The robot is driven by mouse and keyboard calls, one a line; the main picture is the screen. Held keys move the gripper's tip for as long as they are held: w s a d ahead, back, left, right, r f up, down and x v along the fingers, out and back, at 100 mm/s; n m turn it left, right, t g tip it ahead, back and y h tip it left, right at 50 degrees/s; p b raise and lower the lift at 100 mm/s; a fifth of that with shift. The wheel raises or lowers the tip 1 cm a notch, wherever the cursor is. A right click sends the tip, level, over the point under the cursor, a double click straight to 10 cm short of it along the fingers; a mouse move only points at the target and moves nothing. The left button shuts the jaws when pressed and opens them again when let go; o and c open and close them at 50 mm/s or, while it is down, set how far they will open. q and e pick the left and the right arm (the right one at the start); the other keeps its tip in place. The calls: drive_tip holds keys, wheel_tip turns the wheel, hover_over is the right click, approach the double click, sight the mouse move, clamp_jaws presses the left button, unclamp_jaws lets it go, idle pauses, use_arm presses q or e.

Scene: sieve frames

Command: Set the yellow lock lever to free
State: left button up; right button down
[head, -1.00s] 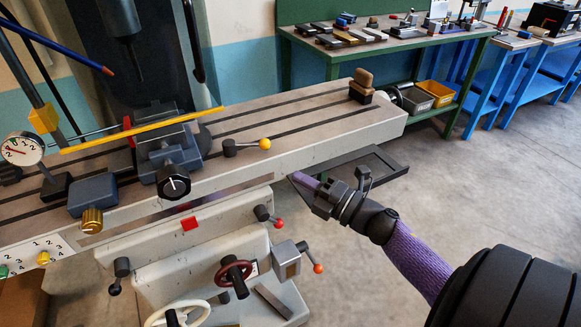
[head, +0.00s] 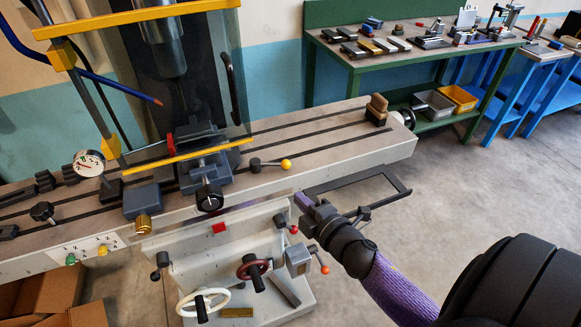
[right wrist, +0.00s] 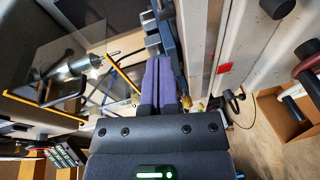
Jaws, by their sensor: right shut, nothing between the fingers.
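The yellow lock lever (head: 286,164) is a short dark arm with a yellow ball at its right end and a black hub (head: 255,165) at its left. It lies along the front of the machine table. My right gripper (head: 302,200) is shut and empty, in front of the table edge, below and slightly right of the yellow ball and apart from it in the picture. In the right wrist view its purple fingers (right wrist: 158,82) are together with nothing between them. I cannot make out the lever for sure in that view. My left gripper is not in view.
A vise (head: 205,160) with a black knob (head: 209,198) stands left of the lever, behind a yellow-edged clear guard (head: 190,155). Below are red-tipped levers (head: 292,229), a dark red handwheel (head: 254,268) and a white handwheel (head: 203,303). Floor to the right is clear.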

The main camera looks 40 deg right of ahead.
drive_tip(key=b, duration=0.1)
approach(279, 165)
drive_tip(key=w+a, duration=0.2)
drive_tip(key=a, duration=0.1)
drive_tip(key=w+d, duration=0.1)
drive_tip(key=w+d+f+b, duration=0.1)
drive_tip(key=w, duration=0.1)
drive_tip(key=shift+d, duration=0.2)
drive_tip(key=shift+w+d, duration=0.3)
